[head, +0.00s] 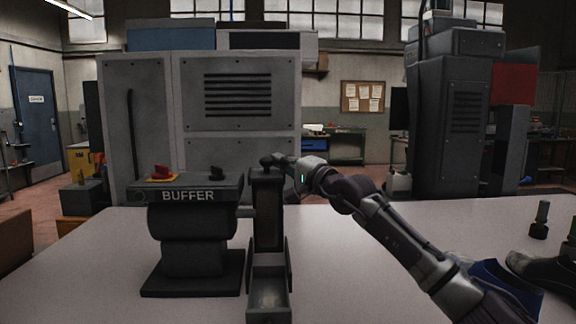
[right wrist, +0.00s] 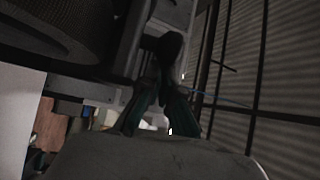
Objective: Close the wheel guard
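The grey buffer machine (head: 194,235) stands on the table at left centre, with a "BUFFER" label and a red switch (head: 162,171) on a yellow plate. To its right stands the tall, narrow wheel guard (head: 267,215), with a dark round knob (head: 266,160) at its top. My right gripper (head: 281,161) is at this knob, coming from the right. In the right wrist view the two dark fingers (right wrist: 166,88) close in around the knob (right wrist: 172,48) and look shut on it. Part of a dark, ridged round wheel (right wrist: 60,25) shows at upper left there. My left gripper is not in view.
A trough (head: 268,299) sits below the guard at the table's front. Dark and blue shoes (head: 500,282) and a small black post (head: 540,220) are at the right. The pale table (head: 345,275) is clear in the middle. A large grey cabinet (head: 240,100) stands behind.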

